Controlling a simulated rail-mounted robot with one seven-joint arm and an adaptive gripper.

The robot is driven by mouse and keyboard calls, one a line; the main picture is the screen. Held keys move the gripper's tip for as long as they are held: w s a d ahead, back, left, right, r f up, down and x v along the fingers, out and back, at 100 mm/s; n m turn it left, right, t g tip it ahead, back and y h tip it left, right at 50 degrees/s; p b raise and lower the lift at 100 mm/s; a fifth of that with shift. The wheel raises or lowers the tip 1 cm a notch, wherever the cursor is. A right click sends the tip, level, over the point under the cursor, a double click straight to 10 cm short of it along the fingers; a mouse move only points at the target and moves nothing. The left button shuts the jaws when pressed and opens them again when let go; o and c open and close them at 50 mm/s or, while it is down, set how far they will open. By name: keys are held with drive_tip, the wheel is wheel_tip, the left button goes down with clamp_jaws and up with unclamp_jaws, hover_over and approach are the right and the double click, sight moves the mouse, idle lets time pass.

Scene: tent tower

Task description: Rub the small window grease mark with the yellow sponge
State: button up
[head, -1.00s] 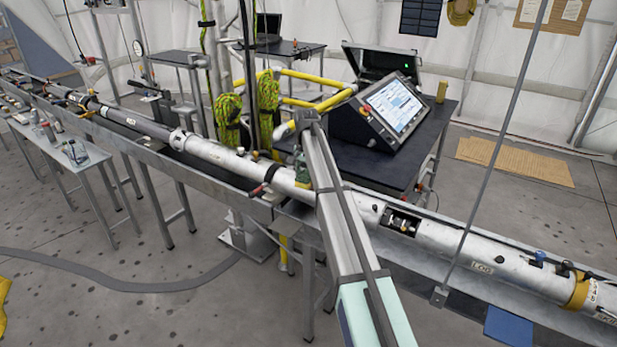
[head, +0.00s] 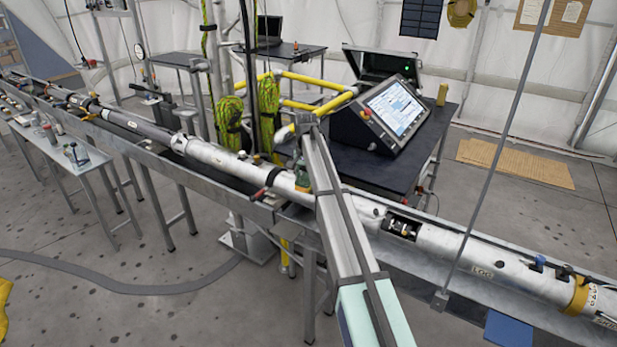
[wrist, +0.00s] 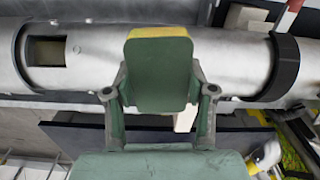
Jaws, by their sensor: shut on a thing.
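My gripper (wrist: 160,75) is green and shut on a yellow sponge. Only a yellow strip of the sponge (wrist: 160,31) shows past the fingertips in the wrist view; the rest is hidden by the fingers. In the head view my gripper (head: 303,172) is at the silver tube, mostly hidden behind my arm. The tube's small window (wrist: 47,51) is a rectangular cutout to the left of my gripper in the wrist view. A window (head: 402,225) also shows in the tube right of my arm in the head view. I cannot make out a grease mark. Contact between sponge and tube cannot be told.
The long silver tube (head: 450,244) lies in a metal trough. A black bench (head: 370,165) with a tilted touchscreen console (head: 392,107) stands behind it. A thin grey pole (head: 505,130) rises at the right. A black band (wrist: 284,66) circles the tube right of my gripper.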

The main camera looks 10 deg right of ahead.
sight(306, 179)
wheel_tip(306, 179, up, 2)
drive_tip(key=shift+w+r, duration=0.1)
drive_tip(key=shift+r+p, duration=1.55)
drive_tip(key=shift+r, duration=1.5)
